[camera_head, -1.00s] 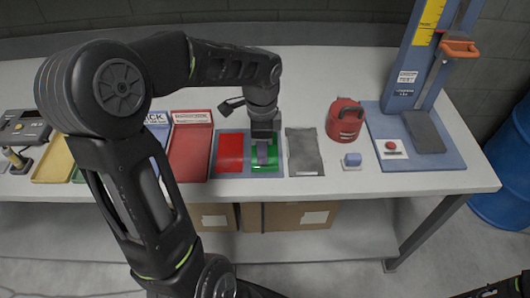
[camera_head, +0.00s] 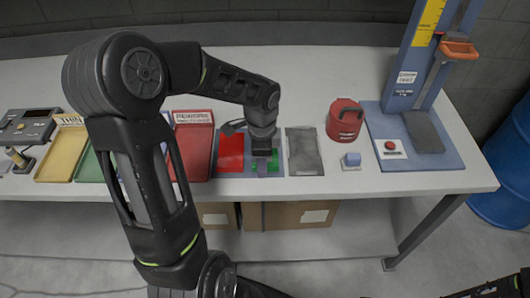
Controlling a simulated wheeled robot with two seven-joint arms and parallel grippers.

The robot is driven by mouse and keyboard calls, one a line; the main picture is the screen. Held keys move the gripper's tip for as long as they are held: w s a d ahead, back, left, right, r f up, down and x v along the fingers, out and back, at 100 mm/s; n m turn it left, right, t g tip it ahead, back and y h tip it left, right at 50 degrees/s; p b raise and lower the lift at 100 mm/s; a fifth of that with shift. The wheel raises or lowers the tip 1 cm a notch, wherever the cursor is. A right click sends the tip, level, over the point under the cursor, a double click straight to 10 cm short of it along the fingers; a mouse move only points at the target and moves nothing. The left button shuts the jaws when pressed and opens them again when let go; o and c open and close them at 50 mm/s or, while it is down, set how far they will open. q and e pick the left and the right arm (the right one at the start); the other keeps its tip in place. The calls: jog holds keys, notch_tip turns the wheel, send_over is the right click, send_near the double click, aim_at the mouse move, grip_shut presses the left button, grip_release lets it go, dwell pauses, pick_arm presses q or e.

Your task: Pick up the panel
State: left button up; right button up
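No single item is clearly marked as the panel.
A red tray (camera_head: 193,170), a yellow tray (camera_head: 63,155) and a grey scale-like device (camera_head: 30,126) are on the left. The back of the bench is clear.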

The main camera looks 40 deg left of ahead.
dwell(0.4)
pick_arm(q)
grip_shut()
dwell(1.3)
